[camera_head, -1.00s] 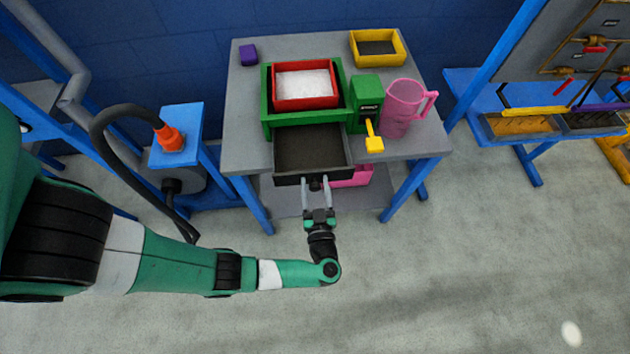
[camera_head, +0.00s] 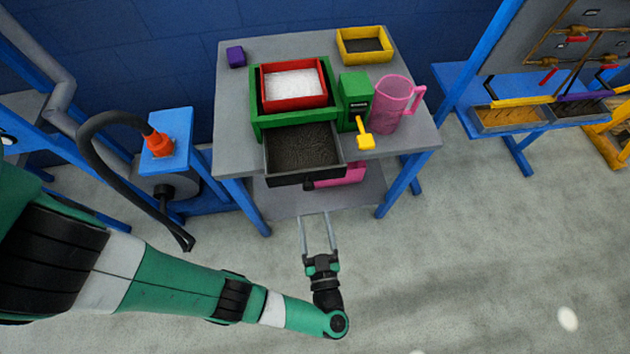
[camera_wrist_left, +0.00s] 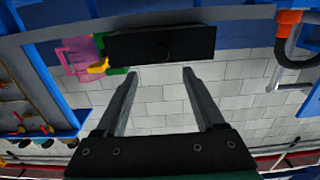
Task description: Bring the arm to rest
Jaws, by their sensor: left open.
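My left gripper (camera_head: 317,222) is open and empty, in front of the grey table (camera_head: 400,158) and apart from it. Its two fingers point toward the open black drawer (camera_head: 302,150), with a clear gap between fingertips and drawer knob (camera_head: 308,185). The drawer sticks out from a green frame (camera_head: 258,92) on the table. In the left wrist view the open fingers (camera_wrist_left: 160,75) show with nothing between them, and the drawer front (camera_wrist_left: 140,45) lies just beyond. My right gripper is in neither view.
On the table are a red tray of white material (camera_head: 293,104), a green box with yellow lever (camera_head: 355,92), a pink jug (camera_head: 396,104), a yellow tray (camera_head: 341,46) and a purple cube (camera_head: 236,56). A blue stand with an orange-ended hose (camera_head: 158,143) is at left.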

